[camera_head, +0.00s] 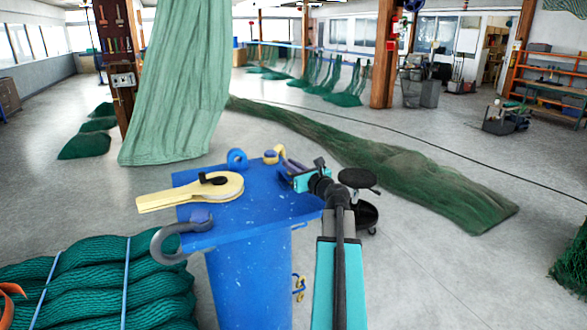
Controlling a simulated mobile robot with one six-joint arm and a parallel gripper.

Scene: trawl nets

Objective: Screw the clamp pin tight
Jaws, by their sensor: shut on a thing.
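A blue stand (258,222) with a flat top is in front of me. My teal and black gripper (294,177) reaches over its far right corner. It is shut at a small tan and purple curved fitting (291,160) there. What the jaws grip, apparently the clamp pin, is mostly hidden by the gripper, so I cannot see its thread or how deep it sits. A yellow-topped round piece (271,156) is just left of the fitting.
A cream block with a black handle (214,187) lies on the stand's left side. A grey shackle (178,240) is at the front left corner and a blue ring (237,158) at the back. Bundled green net (95,285) lies left; a black stool (358,179) stands right.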

